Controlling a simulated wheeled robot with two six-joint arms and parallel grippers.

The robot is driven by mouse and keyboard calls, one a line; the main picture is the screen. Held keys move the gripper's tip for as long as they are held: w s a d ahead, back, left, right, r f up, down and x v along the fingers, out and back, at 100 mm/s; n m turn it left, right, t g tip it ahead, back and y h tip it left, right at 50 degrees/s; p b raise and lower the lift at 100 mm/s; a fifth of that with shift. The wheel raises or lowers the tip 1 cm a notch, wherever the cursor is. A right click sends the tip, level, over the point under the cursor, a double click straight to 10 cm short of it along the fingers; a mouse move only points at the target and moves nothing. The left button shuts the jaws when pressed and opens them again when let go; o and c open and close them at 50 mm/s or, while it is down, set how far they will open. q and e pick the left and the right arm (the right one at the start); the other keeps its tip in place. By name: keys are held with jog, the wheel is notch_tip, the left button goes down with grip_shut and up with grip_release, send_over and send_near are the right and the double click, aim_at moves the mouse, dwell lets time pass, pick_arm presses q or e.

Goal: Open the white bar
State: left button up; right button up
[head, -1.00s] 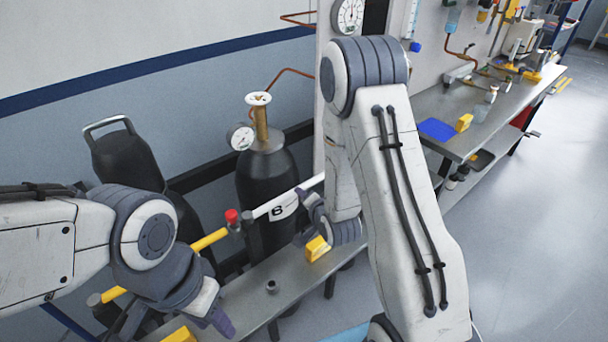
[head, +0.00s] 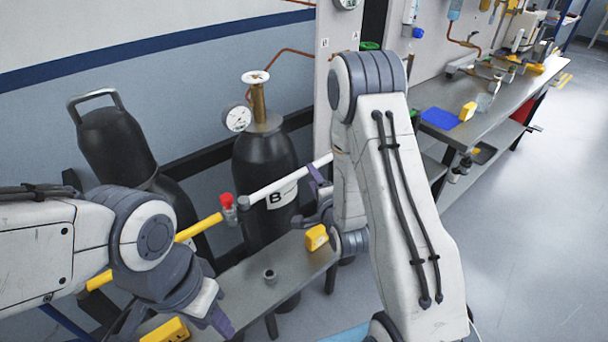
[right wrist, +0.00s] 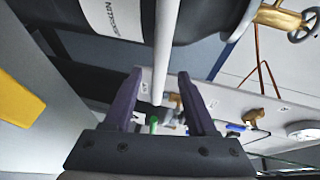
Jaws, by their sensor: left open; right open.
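The white bar (head: 275,187) slants up to the right in front of a black gas cylinder marked "B". A short post with a red knob (head: 227,200) stands at its left end, where a yellow bar (head: 198,229) continues down left. My right gripper (head: 313,195) is open near the white bar's right end; one purple finger overlaps the bar in the head view. In the right wrist view the white bar (right wrist: 167,45) runs down between the open fingers (right wrist: 160,78); contact cannot be told. My left gripper (head: 172,318) is open at the lower left, apart from the white bar.
A low metal bench (head: 240,287) holds yellow blocks (head: 316,237) and a small grey cup (head: 269,275) below the bar. Black cylinders (head: 265,170) stand close behind the bar. A long workbench (head: 475,130) is at the right; open floor lies before it.

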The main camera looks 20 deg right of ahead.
jog(key=w+f+b, duration=0.1)
jog(key=w+b, duration=0.2)
jog(key=w, duration=0.5)
jog(key=shift+w+d+f, duration=0.15)
jog(key=shift+d+f, duration=0.05)
jog(key=shift+f, duration=0.1)
grip_shut()
dwell(1.2)
